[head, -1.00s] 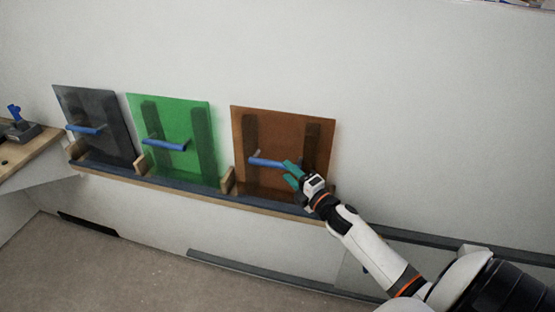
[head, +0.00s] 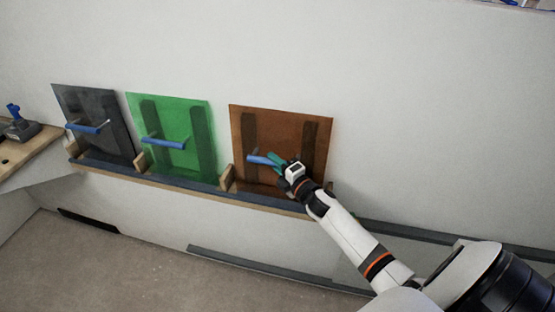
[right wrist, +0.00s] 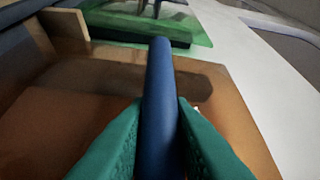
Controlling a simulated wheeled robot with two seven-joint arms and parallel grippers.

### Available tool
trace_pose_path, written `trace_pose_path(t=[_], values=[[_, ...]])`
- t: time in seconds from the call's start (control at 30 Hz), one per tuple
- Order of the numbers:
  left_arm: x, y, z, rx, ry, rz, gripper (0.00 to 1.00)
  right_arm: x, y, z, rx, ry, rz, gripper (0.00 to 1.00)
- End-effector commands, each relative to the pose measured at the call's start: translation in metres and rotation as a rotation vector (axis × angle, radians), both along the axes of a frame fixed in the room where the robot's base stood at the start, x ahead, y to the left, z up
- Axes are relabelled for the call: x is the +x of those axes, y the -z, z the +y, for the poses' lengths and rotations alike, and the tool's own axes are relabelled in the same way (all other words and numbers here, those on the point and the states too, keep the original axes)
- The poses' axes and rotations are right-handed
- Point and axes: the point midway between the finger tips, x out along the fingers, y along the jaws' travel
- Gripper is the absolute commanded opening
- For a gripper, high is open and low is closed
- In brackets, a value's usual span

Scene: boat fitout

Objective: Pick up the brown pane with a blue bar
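The brown pane (head: 281,123) is a see-through square leaning near the wall at the right end of a low rack. Its blue bar (head: 256,159) stands across its face. My right gripper (head: 276,161) is at the right part of this bar. In the right wrist view the blue bar (right wrist: 160,95) lies lengthwise between the two green fingers (right wrist: 160,140), which are close against both sides of it. Part of the pane's lower right is hidden behind my gripper and arm. My left gripper is not in view.
A green pane (head: 178,110) and a dark grey pane (head: 88,107), each with a blue bar, stand to the left in the same rack (head: 195,186). Wooden blocks separate them. A wooden table (head: 22,150) with a blue-handled item is at the far left.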

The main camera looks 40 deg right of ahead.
Motion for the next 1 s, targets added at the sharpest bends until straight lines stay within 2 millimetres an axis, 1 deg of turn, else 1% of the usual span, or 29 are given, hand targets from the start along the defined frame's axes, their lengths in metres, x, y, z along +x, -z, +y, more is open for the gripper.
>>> trace_pose_path(t=[0.03,0.07,0.1,1.0], values=[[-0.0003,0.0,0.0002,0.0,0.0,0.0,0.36,-0.0001,0.0004,-0.0001,0.0,0.0,0.001,0.06],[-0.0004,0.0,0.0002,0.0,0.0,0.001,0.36,-0.0001,0.0004,-0.0001,0.0,0.0,0.001,0.01],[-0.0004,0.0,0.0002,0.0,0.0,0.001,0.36,-0.0001,0.0004,-0.0001,0.0,0.0,0.001,0.0],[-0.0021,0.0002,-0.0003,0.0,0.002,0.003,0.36,-0.0003,0.0008,-0.0004,0.0,0.001,0.002,0.0]])
